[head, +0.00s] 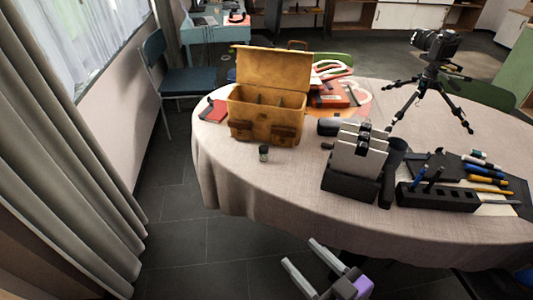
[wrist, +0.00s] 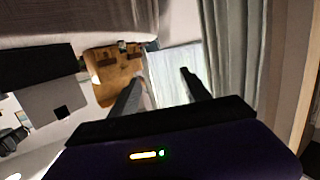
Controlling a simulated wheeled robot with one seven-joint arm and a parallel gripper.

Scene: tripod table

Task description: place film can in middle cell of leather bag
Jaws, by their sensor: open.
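A small dark film can with a pale band (head: 264,153) stands upright on the table, just in front of the leather bag. The tan leather bag (head: 262,131) stands on the table with its lid raised; dividers show inside, but the cell floors are hidden. My gripper (head: 300,254) is open and empty, low in front of the table edge and well short of the can. In the wrist view my gripper's fingers (wrist: 160,80) are apart with nothing between them. The bag (wrist: 112,72) shows upside down there, with the can (wrist: 122,45) small at its edge.
The round table (head: 240,185) has free cloth left and front of the can. A black holder with white cards (head: 357,160) stands right of it. A black pen block (head: 437,198), a camera tripod (head: 432,85) and a red notebook (head: 216,111) also stand or lie there.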

